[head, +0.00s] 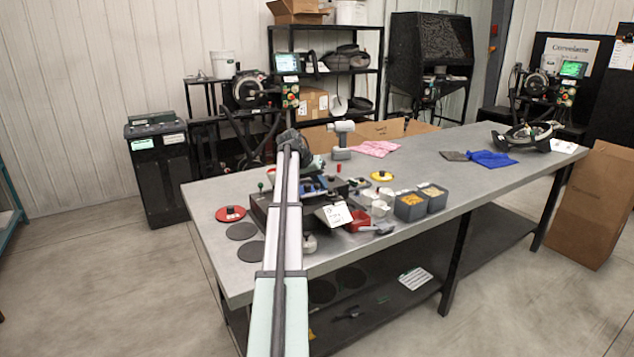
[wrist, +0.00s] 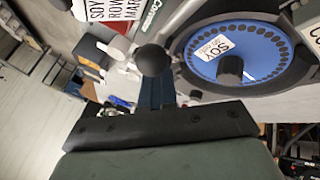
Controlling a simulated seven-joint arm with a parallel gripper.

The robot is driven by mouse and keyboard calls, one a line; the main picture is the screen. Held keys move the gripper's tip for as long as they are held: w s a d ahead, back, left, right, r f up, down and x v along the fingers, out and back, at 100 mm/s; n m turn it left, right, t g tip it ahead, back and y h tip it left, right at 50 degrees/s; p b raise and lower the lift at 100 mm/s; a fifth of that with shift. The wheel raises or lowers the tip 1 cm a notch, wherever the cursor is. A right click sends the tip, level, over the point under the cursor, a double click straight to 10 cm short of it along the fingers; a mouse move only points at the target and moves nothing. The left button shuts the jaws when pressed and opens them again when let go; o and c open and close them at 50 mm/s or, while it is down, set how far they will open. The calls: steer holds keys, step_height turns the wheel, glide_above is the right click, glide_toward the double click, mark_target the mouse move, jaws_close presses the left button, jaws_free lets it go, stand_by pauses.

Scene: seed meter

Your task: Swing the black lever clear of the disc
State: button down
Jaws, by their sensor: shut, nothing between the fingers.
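The blue disc (wrist: 257,47) sits in a dark round housing at the right of the wrist view. It carries a SOY label and a black knob (wrist: 230,70) at its middle. A black ball knob (wrist: 153,60), seemingly the end of the black lever, is left of the disc and apart from it in the picture; the rest of the lever is hard to make out. My gripper (wrist: 157,88) is shut and empty, with its fingertips close to the ball knob; I cannot tell whether they touch. In the head view my arm hides most of the meter (head: 322,188).
On the bench (head: 450,185) are a red disc (head: 230,213), a yellow disc (head: 381,176), grey bins (head: 410,208), a red container (head: 357,221) and a white sign (head: 334,215). A cordless tool (head: 341,140) stands behind the meter.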

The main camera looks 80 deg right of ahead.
steer(key=shift+s+a, duration=0.1)
steer(key=shift+s, duration=0.25)
steer(key=shift+w, duration=0.15)
